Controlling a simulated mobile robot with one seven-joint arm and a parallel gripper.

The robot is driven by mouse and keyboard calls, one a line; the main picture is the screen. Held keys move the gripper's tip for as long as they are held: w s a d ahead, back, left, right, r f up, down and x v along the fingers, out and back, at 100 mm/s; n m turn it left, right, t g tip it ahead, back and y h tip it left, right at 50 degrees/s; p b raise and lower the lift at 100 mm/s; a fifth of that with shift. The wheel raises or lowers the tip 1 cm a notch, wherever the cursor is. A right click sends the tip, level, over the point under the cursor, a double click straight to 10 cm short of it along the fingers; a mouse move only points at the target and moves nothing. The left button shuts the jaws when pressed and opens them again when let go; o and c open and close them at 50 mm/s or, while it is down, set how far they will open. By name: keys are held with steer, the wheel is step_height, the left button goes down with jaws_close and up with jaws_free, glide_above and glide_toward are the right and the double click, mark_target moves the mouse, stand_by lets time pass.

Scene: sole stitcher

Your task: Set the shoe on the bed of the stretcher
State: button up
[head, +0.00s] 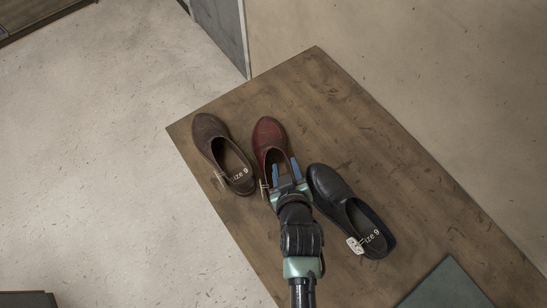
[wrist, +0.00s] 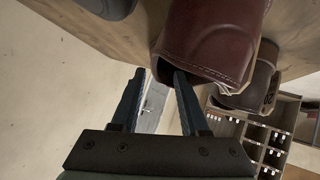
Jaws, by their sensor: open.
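Three shoes lie on a wooden table. The dark red shoe (head: 268,134) is in the middle, with my gripper (head: 286,170) over its heel end. In the wrist view the red shoe (wrist: 212,38) looms just beyond the fingertips. My gripper (wrist: 158,74) is open, with a gap between the fingers and nothing held in it. The right finger overlaps the shoe's edge; I cannot tell whether it touches. The brown shoe (head: 211,134) lies to the left and the black shoe (head: 332,186) to the right. I cannot make out a stretcher in either view.
The table (head: 410,180) is bare at its far end and along its right side. A dark green flat thing (head: 447,287) lies at the near right. Tags hang on the shoes. A shelf with compartments (wrist: 272,140) shows in the wrist view. Open floor lies left.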

mark_target(283, 157)
steer(key=shift+x, duration=3.3)
steer(key=shift+w+r, duration=0.1)
steer(key=shift+r, duration=0.1)
steer(key=shift+c, duration=0.3)
jaws_close()
steer(key=shift+r, duration=0.1)
